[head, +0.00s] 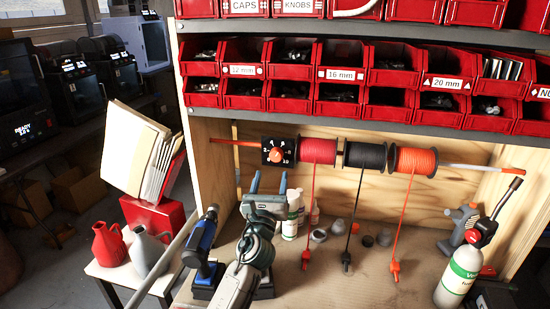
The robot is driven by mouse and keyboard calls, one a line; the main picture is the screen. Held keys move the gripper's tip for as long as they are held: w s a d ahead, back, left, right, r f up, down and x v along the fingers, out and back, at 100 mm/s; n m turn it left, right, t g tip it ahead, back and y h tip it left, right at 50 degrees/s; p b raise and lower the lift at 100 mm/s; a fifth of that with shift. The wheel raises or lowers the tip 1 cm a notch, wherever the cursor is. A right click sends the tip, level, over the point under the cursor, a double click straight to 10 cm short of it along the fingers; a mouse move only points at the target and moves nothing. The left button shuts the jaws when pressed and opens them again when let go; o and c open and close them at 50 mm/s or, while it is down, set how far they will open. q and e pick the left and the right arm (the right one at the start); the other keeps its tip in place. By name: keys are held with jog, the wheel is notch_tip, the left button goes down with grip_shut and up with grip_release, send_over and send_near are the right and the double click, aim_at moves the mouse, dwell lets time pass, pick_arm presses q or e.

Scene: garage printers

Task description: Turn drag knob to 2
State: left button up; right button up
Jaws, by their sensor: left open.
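The drag knob (276,155) is a small orange-red knob on a square black dial plate (290,146) with white marks. The plate is at the left end of the spool rod, against the wooden back of the bench. The marks are too small to read surely, and I cannot tell which one the knob points to. My left gripper (269,179) is open, its two blue-grey fingers pointing up just below the dial in the picture. Nothing shows between the fingers, and no contact with the knob is visible. My right gripper is not in view.
Red (318,151), black (365,156) and orange (414,161) spools sit right of the dial with cords hanging down. Red bins (240,95) fill the shelves above. White bottles (292,215) stand behind my gripper. A blue tool (201,240) stands left; a green-and-white bottle (458,277) stands right.

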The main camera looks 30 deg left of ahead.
aim_at(275, 158)
pick_arm(q)
jog(key=p+x, duration=0.1)
jog(key=x, duration=0.5)
jog(key=shift+w+a+f, duration=0.1)
jog(key=shift+w+f, duration=0.05)
jog(key=shift+w+a, duration=0.1)
jog(key=shift+w, duration=0.25)
jog(key=c, duration=1)
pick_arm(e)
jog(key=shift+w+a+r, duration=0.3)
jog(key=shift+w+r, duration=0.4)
